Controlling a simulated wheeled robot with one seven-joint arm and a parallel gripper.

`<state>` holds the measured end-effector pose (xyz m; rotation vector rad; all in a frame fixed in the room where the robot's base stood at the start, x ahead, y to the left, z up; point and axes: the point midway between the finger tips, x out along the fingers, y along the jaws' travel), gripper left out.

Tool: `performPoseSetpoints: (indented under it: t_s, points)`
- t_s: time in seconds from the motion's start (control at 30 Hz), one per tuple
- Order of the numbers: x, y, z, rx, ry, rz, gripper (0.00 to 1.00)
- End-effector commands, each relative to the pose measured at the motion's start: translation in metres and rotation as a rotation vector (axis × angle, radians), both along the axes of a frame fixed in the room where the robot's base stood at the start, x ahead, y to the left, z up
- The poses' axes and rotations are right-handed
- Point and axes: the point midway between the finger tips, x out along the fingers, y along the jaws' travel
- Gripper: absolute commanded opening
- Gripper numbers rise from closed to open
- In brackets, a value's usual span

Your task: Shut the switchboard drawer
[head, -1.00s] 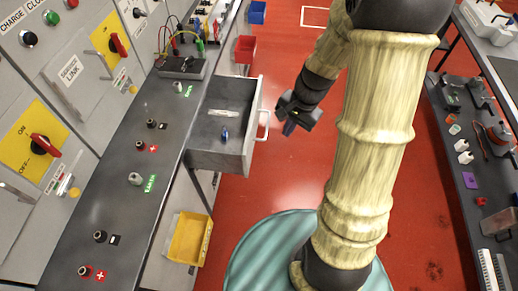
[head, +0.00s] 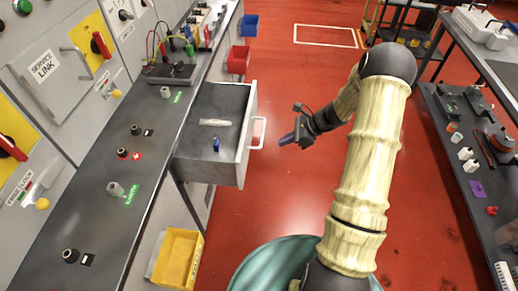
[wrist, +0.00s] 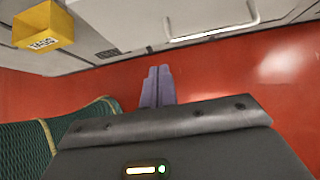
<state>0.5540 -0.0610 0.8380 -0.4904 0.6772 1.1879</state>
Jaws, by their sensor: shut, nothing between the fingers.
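The switchboard drawer (head: 237,165) is pulled out to the right from under the dark bench top in the head view. It has grey walls and a white handle (head: 258,133) on its front. Inside lie a small blue item (head: 216,145) and a pale flat item (head: 215,122). My gripper (head: 284,142) is shut and empty, to the right of the handle and apart from it. In the wrist view its purple fingers (wrist: 157,87) are together, and a white bar handle (wrist: 215,30) shows beyond them on a grey panel.
The dark bench (head: 95,215) with several terminals runs along the left. A yellow bin (head: 178,260) sits below the drawer; red (head: 239,60) and blue (head: 249,26) bins hang farther back. A second bench (head: 470,165) stands at right. Red floor (head: 290,200) lies clear between.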

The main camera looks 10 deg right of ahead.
Motion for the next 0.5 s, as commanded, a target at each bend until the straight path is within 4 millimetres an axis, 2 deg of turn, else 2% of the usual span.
performPoseSetpoints:
  t_s: [0.17,0.5]
  points:
    - [0.002,0.009,-0.009,0.002,0.002,0.004,0.00]
    - [0.014,0.047,-0.049,0.001,0.003,0.002,0.00]
